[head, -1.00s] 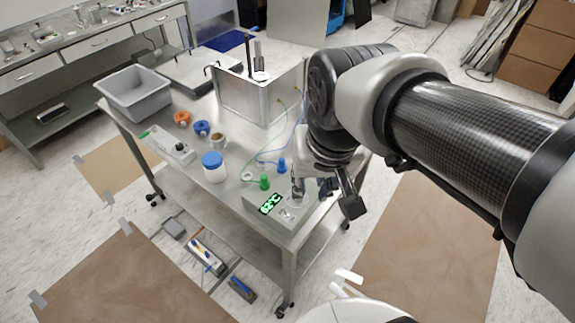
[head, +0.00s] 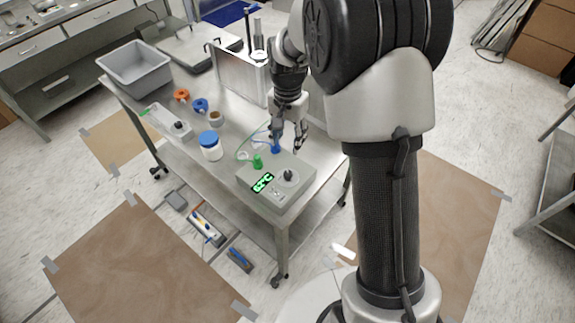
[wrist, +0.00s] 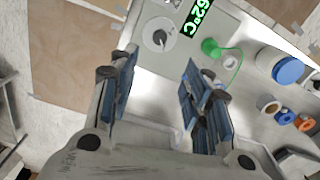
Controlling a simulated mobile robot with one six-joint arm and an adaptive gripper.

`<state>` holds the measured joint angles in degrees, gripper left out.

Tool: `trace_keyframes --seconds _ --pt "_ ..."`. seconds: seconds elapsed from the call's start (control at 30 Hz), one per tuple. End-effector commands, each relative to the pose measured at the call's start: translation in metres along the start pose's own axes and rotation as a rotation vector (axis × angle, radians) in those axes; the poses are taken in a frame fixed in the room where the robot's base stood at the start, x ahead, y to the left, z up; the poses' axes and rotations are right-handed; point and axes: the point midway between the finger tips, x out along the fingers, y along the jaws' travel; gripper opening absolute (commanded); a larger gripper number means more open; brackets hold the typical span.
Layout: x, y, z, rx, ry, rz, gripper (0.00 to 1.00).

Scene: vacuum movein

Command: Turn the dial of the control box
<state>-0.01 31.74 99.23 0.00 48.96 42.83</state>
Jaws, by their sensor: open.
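The grey control box (head: 262,200) stands at the near right corner of the steel table. Its black dial (head: 289,175) sits on top, right of a green lit display (head: 262,183) that reads about 62°C in the wrist view. My gripper (head: 288,146) is just behind the box in the head view, pointing down, open and empty. In the wrist view the dial (wrist: 159,39) shows beyond the two fingertips, nearer the left finger and apart from both. My gripper (wrist: 165,85) has a wide gap between its blue-padded fingers.
Green (head: 257,161) and blue (head: 276,147) plugs with thin wires are close to the box. A blue-lidded jar (head: 210,146), tape rolls (head: 200,106), a second box (head: 167,123) and a grey bin (head: 139,68) stand to the left. A steel tank (head: 240,73) is behind.

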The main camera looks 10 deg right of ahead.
Motion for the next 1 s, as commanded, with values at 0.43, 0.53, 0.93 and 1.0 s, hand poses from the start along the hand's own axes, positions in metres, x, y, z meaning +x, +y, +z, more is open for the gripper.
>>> trace_keyframes --seconds 0.43,0.53,0.93,1.0 --pt "0.101 0.002 0.002 -0.002 -0.004 0.004 0.45" --pt "0.120 0.002 0.001 -0.002 -0.004 0.004 0.45" --pt "0.155 0.001 0.001 -0.002 -0.001 0.001 0.45" --pt "0.155 0.001 0.001 -0.002 -0.001 0.001 0.45"
